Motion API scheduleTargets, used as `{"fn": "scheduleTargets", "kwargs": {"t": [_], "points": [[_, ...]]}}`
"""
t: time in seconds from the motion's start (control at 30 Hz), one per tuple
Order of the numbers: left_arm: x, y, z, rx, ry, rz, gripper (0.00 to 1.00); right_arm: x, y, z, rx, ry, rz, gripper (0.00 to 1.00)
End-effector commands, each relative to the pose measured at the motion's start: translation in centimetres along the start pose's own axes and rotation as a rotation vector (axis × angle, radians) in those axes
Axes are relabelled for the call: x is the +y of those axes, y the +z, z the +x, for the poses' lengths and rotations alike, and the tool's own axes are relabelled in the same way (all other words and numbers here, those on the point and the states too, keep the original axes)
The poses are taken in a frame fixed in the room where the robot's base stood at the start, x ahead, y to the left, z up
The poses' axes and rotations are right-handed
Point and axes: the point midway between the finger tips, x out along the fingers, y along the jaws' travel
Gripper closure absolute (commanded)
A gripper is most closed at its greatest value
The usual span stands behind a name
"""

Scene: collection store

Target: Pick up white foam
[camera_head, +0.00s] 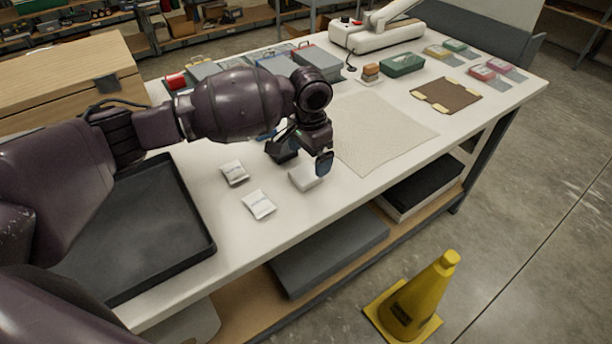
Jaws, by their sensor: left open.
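A small white block (305,177), which looks like the white foam, lies on the white table near its front edge. My left gripper (304,160) is over it, pointing down, with its fingers apart and nothing held. One finger is behind the block to the left, and the other is at its right end. I cannot tell whether either finger touches the block. The gripper hides part of the table behind the block. My right gripper is not in view.
Two white packets (234,173) (259,204) lie left of the block. A black tray (190,215) is at the left. A beige mat (385,130) lies to the right, mostly bare. A yellow cone (418,300) stands on the floor in front.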

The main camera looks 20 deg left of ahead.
Motion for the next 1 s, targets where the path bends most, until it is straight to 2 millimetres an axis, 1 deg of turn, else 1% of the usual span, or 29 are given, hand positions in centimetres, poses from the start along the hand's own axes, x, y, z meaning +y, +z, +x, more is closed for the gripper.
{"fn": "scheduleTargets", "kwargs": {"t": [0.17,0.33,0.43,0.5,0.7,0.87,1.0], "points": [[0.0,0.2,1.3,-0.001,0.001,0.000,0.04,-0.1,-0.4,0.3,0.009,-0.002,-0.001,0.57],[0.0,0.4,3.7,-0.001,0.000,0.000,0.04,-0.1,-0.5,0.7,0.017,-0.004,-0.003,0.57],[0.0,0.4,4.8,-0.001,0.000,0.001,0.04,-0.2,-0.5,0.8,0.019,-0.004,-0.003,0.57],[0.0,0.4,5.1,0.000,0.000,0.001,0.04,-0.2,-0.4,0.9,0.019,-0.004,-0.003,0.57],[0.0,0.3,5.1,0.001,-0.001,0.001,0.04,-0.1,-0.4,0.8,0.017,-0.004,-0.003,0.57],[0.0,0.3,5.1,0.001,-0.001,0.001,0.29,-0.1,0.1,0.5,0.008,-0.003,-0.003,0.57],[0.0,0.4,5.1,0.001,-0.001,0.001,0.50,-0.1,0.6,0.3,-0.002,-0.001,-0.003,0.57]]}}
